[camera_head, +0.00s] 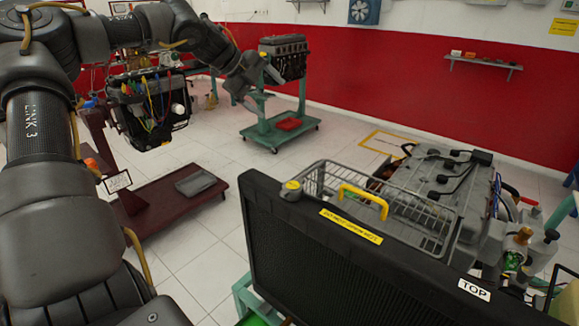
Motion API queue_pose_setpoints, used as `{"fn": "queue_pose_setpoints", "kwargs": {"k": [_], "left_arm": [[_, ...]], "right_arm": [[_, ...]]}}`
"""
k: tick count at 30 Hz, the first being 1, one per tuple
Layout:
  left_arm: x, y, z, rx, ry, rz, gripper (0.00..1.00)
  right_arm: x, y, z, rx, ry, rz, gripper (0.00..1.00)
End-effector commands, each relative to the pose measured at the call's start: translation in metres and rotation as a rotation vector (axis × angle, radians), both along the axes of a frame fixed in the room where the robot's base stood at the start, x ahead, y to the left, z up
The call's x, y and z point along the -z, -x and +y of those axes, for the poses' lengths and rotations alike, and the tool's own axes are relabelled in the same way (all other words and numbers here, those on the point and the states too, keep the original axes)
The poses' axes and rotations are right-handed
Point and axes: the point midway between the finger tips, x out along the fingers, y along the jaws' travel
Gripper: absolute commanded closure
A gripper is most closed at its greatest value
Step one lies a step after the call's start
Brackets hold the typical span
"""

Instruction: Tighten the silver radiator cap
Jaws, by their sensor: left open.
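The radiator (335,262) is a large black finned panel standing upright in the near middle. The radiator cap (291,188) sits at the top left corner of the radiator; its top looks yellowish over a silver-grey body. Whether it is tight cannot be told. My left arm comes in from the left and reaches across the top. My left gripper (264,91) is open and empty, raised well above and beyond the cap, apart from it. In the picture it overlaps the front of the far engine stand. My right gripper is not in view.
A wire basket (430,222) and a yellow handle (364,199) lie just behind the radiator, beside a grey engine (440,180). A dark red stand (165,205) is at left. A green wheeled stand (275,135) holds another engine (285,55). White floor lies between them.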

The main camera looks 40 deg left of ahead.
Motion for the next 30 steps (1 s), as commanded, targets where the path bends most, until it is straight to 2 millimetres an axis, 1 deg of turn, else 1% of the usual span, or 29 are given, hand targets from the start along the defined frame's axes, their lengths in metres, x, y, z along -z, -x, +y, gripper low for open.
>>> {"fn": "queue_pose_setpoints", "kwargs": {"k": [1, 2, 3, 4, 6, 9, 12, 17, 20, 23, 30], "left_arm": [[-0.009, 0.014, -0.044, 0.061, -0.018, 0.11, 0.13], [-0.01, 0.026, -0.067, 0.086, -0.015, 0.182, 0.13], [-0.007, 0.045, -0.094, 0.105, -0.01, 0.29, 0.13], [-0.004, 0.06, -0.111, 0.11, 0.0, 0.371, 0.13], [0.004, 0.091, -0.135, 0.091, 0.038, 0.537, 0.13], [0.01, 0.118, -0.148, 0.042, 0.101, 0.685, 0.13], [0.01, 0.127, -0.152, 0.006, 0.137, 0.742, 0.13], [0.011, 0.128, -0.153, -0.005, 0.146, 0.752, 0.13], [0.018, 0.127, -0.156, -0.002, 0.145, 0.754, 0.13], [0.03, 0.128, -0.162, 0.0, 0.147, 0.753, 0.13], [0.071, 0.127, -0.178, 0.0, 0.145, 0.752, 0.13]], "right_arm": [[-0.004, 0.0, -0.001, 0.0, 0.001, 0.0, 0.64], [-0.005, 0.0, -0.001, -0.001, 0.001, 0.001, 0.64], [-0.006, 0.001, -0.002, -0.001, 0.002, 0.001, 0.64], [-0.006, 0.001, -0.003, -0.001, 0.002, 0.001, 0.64], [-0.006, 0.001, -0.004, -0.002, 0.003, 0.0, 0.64], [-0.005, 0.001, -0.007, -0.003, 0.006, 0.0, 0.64], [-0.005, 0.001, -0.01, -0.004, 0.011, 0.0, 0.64], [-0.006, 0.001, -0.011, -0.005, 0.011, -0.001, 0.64], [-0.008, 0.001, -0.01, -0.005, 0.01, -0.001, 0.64], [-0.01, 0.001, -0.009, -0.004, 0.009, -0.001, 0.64], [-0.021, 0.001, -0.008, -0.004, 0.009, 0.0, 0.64]]}}
